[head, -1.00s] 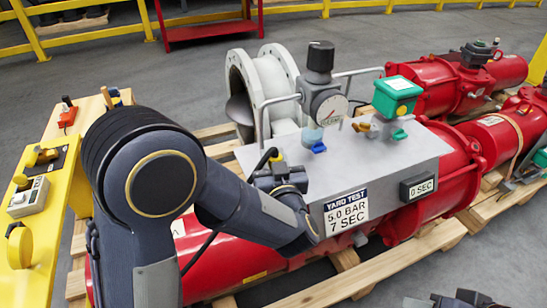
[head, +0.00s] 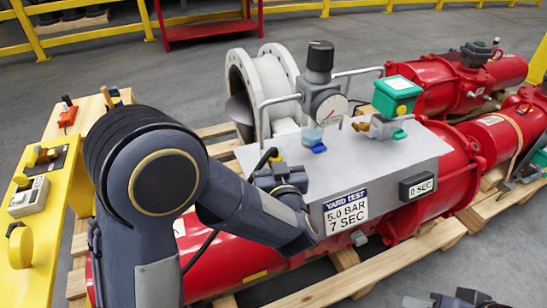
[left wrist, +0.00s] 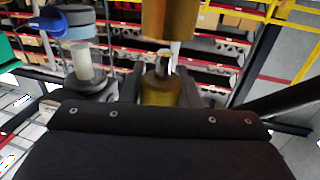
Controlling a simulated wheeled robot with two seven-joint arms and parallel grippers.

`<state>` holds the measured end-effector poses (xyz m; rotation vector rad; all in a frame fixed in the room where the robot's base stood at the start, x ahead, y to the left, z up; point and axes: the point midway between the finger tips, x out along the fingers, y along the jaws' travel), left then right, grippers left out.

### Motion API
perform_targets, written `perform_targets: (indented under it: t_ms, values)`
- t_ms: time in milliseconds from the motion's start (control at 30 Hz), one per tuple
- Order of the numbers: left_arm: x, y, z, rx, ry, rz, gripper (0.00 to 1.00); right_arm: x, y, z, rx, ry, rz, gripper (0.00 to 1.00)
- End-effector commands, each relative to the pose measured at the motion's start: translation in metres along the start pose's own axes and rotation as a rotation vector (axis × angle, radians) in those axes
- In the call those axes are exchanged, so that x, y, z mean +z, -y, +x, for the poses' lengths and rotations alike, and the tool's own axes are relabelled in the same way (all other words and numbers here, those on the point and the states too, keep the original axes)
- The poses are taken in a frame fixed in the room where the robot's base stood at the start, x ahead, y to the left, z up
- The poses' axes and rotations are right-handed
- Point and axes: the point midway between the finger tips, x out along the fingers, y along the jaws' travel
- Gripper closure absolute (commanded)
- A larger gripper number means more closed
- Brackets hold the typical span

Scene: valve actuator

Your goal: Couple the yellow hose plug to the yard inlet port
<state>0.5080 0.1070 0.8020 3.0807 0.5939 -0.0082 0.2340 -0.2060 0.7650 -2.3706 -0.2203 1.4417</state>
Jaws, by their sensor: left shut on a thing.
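My left gripper (head: 278,172) is at the left end of the grey panel (head: 375,165). It is shut on the yellow hose plug (head: 276,156), with a black hose beside it. In the left wrist view the yellow plug (left wrist: 160,92) sits between the fingers, its metal tip pointing up the picture. A brass-coloured cylinder (left wrist: 168,18), possibly the inlet port, lies in line just beyond the tip. I cannot tell whether they touch. In the head view the port is not clearly visible. A dark part at the bottom right edge may be my right gripper (head: 462,300).
The panel carries a gauge and regulator (head: 322,85), a green-topped valve unit (head: 395,95) and tubular rails. Red actuator cylinders (head: 440,200) lie on wooden pallets (head: 400,262). A yellow bench (head: 40,230) with tools stands at the left.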

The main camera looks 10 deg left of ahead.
Motion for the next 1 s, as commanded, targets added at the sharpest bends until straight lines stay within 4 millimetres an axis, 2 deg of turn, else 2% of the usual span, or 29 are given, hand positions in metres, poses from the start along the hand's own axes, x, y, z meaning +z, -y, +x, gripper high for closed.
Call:
perform_targets:
  t_ms: [567,1000]
  values:
    - [0.0,0.0,0.0,0.0,-0.001,-0.001,0.98,0.0,0.0,-0.001,0.0,0.0,0.0,0.64]
    - [0.01,0.0,0.0,0.0,-0.001,-0.001,0.98,0.003,-0.003,0.006,0.0,0.0,0.0,0.64]
